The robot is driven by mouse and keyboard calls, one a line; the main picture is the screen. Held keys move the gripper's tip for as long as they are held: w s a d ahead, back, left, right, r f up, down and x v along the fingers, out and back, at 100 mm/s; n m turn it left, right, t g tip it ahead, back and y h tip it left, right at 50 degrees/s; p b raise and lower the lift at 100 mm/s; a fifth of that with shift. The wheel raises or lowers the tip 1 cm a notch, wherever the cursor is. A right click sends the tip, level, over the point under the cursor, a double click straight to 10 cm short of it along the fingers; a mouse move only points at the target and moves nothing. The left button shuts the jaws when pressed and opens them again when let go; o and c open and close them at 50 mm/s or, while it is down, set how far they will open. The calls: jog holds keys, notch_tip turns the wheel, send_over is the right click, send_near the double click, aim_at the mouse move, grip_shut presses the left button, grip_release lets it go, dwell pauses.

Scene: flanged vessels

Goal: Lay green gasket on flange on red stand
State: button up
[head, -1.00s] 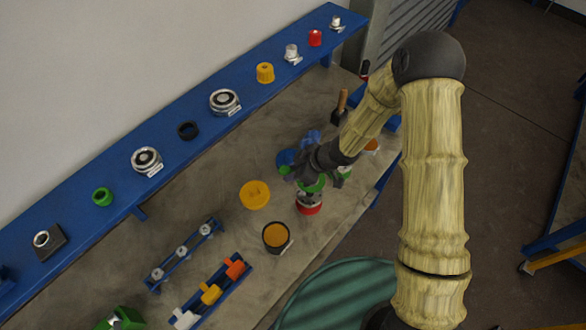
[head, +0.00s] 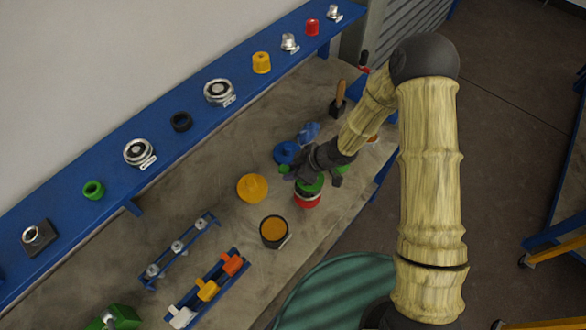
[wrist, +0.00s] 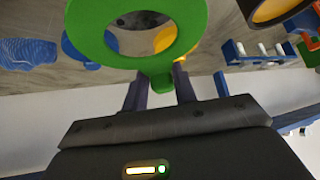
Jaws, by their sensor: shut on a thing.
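My gripper (head: 316,172) is shut on the green gasket (head: 310,186). In the wrist view, the gasket (wrist: 86,28) is a flat green ring, held by its small tab between the fingers (wrist: 161,84). In the head view it sits just over the red stand (head: 307,202), with only a thin pale band showing between green and red. The flange on the stand is mostly hidden under the gasket. I cannot tell whether the gasket touches it. Through the ring's hole the wrist view shows grey, a dark opening and some yellow.
A yellow flanged piece (head: 252,188) and a black cup with an orange top (head: 273,231) stand left of the red stand. Blue pieces (head: 287,152) lie close behind my gripper. A blue rack with coloured handles (head: 208,290) is at the front. A blue shelf (head: 60,212) runs along the wall.

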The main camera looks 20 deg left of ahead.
jog(key=shift+s+a, duration=0.15)
jog(key=shift+a, duration=0.1)
jog(key=shift+d, duration=0.15)
jog(key=shift+f, duration=0.15)
dwell(0.4)
jog(key=shift+f+b, duration=1.5)
jog(key=shift+f, duration=0.55)
jog(key=o, duration=1.1)
jog(key=shift+o, duration=0.2)
jog(key=p+v, duration=0.2)
jog(key=v, duration=1.5)
jog(key=shift+r, duration=0.2)
